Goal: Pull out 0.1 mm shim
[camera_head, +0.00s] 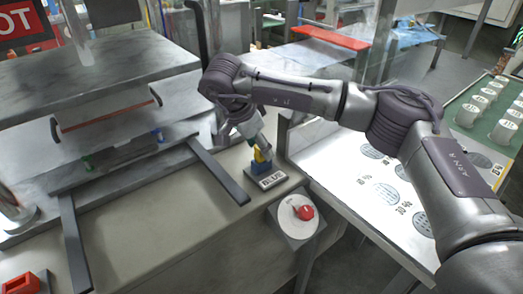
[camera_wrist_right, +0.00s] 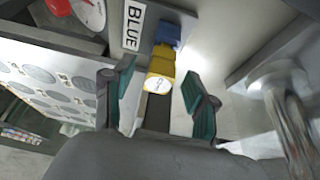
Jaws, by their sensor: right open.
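A small yellow piece with a white round label (camera_wrist_right: 160,80) stands at a small holder marked BLUE (camera_head: 270,179). A blue piece (camera_wrist_right: 167,32) is right beside it, at the holder. The label's marking is too small to read, so I cannot tell which piece is the 0.1 mm shim. My right gripper (camera_wrist_right: 160,72) is open, its teal-padded fingers on either side of the yellow piece with gaps showing. In the head view my right gripper (camera_head: 257,145) comes down over the holder and partly hides the pieces. My left gripper is not in view.
A white disc with a red knob (camera_head: 304,212) stands in front of the holder. A metal press-like fixture with dark rails (camera_head: 217,170) is to the left. A white board with round grey pads (camera_head: 385,193) lies to the right. A red block (camera_head: 20,284) is at bottom left.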

